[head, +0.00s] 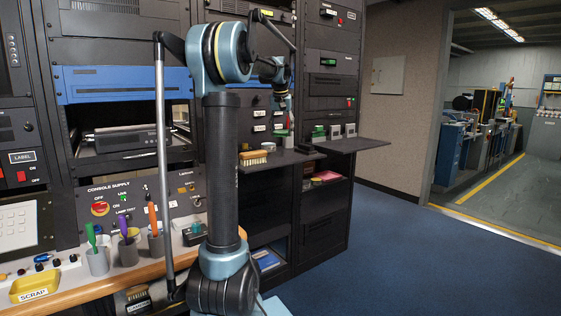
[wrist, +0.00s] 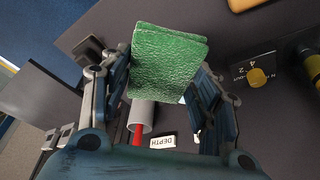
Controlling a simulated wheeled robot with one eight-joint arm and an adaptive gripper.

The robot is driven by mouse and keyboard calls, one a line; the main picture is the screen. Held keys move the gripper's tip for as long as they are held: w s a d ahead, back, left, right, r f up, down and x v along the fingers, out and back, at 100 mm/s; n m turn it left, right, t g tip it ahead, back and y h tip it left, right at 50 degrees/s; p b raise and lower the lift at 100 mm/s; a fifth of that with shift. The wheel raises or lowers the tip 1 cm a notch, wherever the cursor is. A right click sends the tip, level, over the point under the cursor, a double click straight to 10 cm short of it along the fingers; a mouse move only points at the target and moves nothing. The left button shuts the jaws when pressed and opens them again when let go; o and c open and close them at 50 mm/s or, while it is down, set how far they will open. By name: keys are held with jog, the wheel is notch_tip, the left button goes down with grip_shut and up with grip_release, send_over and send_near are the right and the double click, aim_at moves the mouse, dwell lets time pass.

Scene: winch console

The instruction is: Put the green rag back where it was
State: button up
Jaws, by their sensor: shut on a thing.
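The green rag (wrist: 168,62) is a folded, textured cloth held up between the two fingers of my gripper (wrist: 168,85) in the wrist view. The fingers are shut on it from the left and right sides. It hangs over a dark console surface, and I cannot tell whether it touches anything there. In the head view my gripper (head: 288,108) is small and partly hidden by my arm, in front of the dark rack above a shelf. The rag cannot be made out clearly there.
A grey cup (wrist: 141,115) with a red item and a DEPTH label (wrist: 161,142) lie beyond the rag. In the head view, a brush (head: 254,158) lies on the left shelf, and a scrap tray (head: 34,288) stands at lower left.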

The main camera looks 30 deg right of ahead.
aim_at(283, 131)
jog(key=shift+s+d, duration=0.2)
jog(key=shift+d, duration=0.15)
jog(key=shift+d+f, duration=0.1)
jog(key=shift+f, duration=0.15)
notch_tip(283, 131, down, 10)
jog(key=shift+s+r, duration=0.15)
jog(key=shift+r, duration=0.1)
jog(key=o, duration=0.9)
jog(key=shift+o, duration=0.2)
jog(key=v, duration=1.2)
